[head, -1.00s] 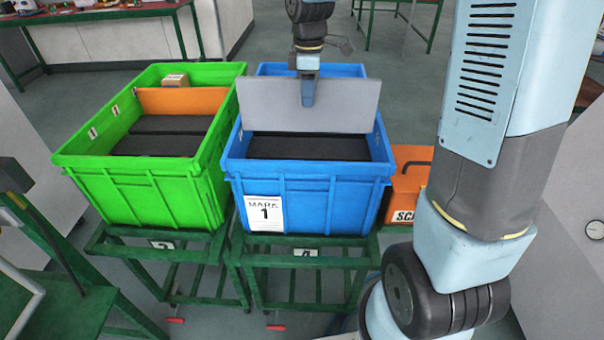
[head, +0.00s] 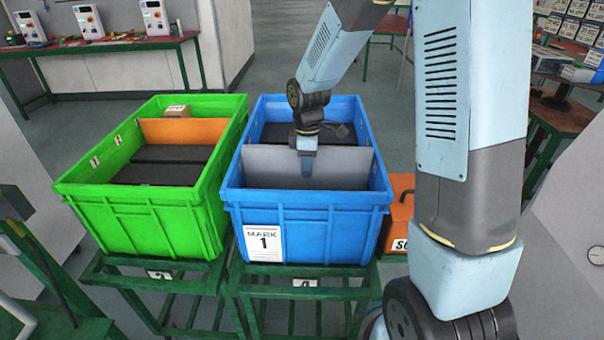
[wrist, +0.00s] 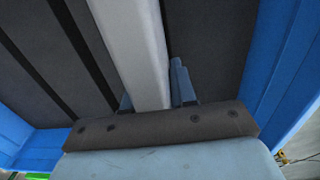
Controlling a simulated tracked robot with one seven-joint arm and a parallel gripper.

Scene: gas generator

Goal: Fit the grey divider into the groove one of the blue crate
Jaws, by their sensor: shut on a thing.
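The grey divider (head: 265,168) stands upright across the inside of the blue crate (head: 300,226), with its lower part below the front rim. A white sign reading MARK 1 is on the crate's front. My gripper (head: 307,168) is shut on the divider's top edge near its middle. In the wrist view the divider (wrist: 135,40) runs between the two fingers of my gripper (wrist: 152,92), above the dark crate floor (wrist: 215,40). I cannot tell whether the divider's ends sit in a groove, and its bottom edge is hidden.
A green crate (head: 150,212) with an orange divider (head: 183,131) and a small box (head: 177,111) stands close on the left. An orange case (head: 398,205) is at the right. Both crates rest on green stands (head: 300,283).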

